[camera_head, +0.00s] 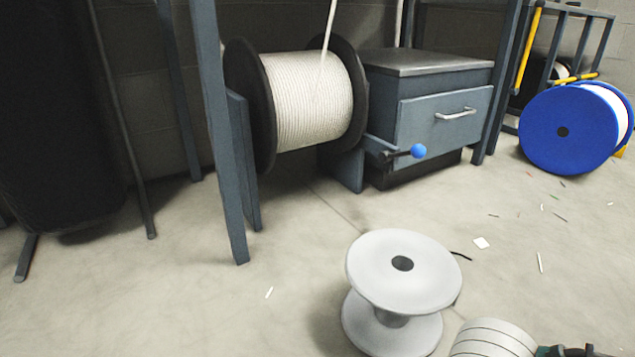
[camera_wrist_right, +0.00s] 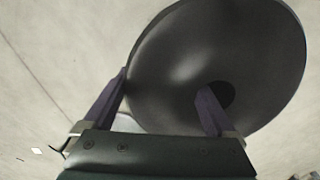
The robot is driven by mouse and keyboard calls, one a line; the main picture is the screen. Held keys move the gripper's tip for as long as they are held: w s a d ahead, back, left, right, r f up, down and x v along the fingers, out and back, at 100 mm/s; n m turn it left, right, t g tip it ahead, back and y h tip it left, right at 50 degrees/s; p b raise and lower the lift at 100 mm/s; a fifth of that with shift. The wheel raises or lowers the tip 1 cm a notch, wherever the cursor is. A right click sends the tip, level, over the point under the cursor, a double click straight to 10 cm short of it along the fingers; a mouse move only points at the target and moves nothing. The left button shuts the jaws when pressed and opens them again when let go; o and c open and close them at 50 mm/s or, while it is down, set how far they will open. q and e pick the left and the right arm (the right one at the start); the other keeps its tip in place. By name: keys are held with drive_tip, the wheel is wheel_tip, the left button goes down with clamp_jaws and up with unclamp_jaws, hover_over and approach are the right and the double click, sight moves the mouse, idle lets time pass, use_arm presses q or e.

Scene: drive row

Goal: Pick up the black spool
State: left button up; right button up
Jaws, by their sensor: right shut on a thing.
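A black spool (camera_wrist_right: 240,50) fills the upper right of the right wrist view, showing one round dark flange with a hole near its lower middle. My right gripper (camera_wrist_right: 164,80) is shut on it. One finger lies at the flange's left edge and the other reaches to the hole. The far side of the spool is hidden. I cannot make out this spool in the head view, where only part of my right arm shows at the lower right edge. My left gripper is not in view.
A pale grey spool (camera_head: 402,270) stands upright on the floor. Behind it, a frame carries a dark-flanged reel of white cable (camera_head: 308,98) beside a cabinet (camera_head: 440,108). A blue reel (camera_head: 565,130) stands at the right.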

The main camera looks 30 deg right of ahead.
clamp_jaws()
drive_tip(key=shift+r, duration=0.15)
